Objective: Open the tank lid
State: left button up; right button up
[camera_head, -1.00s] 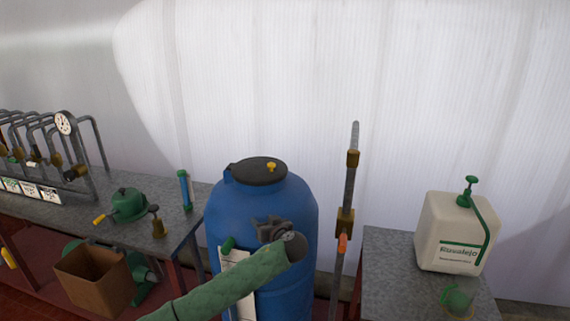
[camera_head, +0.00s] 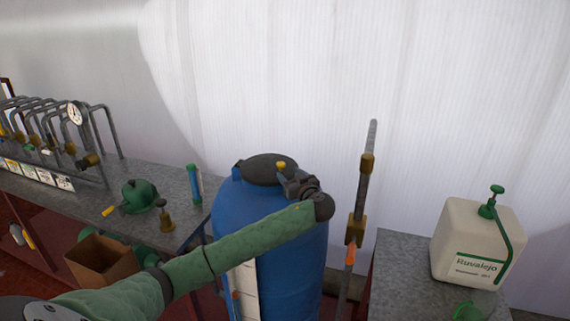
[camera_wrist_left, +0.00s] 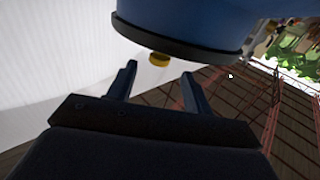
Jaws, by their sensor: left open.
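The blue tank (camera_head: 290,262) stands in the middle of the head view, with its dark round lid (camera_head: 258,168) lying flat on top. A small yellow knob (camera_head: 281,165) sits at the lid's right side. My left gripper (camera_head: 288,179) is at the lid's right edge, close to the knob. In the left wrist view, the gripper (camera_wrist_left: 158,78) is open, and the yellow knob (camera_wrist_left: 159,59) shows between and just beyond its fingertips. The dark lid rim (camera_wrist_left: 185,45) and blue tank wall (camera_wrist_left: 190,20) are above it. My right gripper is not in view.
A grey bench (camera_head: 190,218) at left holds pipes with a gauge (camera_head: 75,113), a green device (camera_head: 139,195) and a blue-green tube (camera_head: 195,184). A vertical pipe with a valve (camera_head: 356,228) stands right of the tank. A white canister (camera_head: 472,245) is on the right bench.

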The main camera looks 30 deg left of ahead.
aim_at(283, 167)
pick_arm(q)
jog(key=shift+w+a+r+p, duration=0.2)
jog(key=shift+w+a+p, duration=0.15)
jog(key=shift+a+p, duration=0.25)
jog(key=shift+w+a+r+p, duration=0.15)
jog(key=shift+w+a+p, duration=0.25)
jog(key=shift+a, duration=0.25)
jog(key=p+x, duration=0.1)
jog(key=x, duration=0.2)
jog(key=shift+w+f+p, duration=0.1)
jog(key=shift+f+p, duration=0.1)
jog(key=shift+p, duration=0.2)
jog(key=shift+w+a, duration=0.2)
jog(key=shift+a, duration=0.25)
jog(key=shift+w+a+f+p, duration=0.15)
jog(key=shift+p, duration=0.15)
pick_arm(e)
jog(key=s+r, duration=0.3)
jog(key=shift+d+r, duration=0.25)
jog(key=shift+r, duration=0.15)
pick_arm(q)
grip_shut()
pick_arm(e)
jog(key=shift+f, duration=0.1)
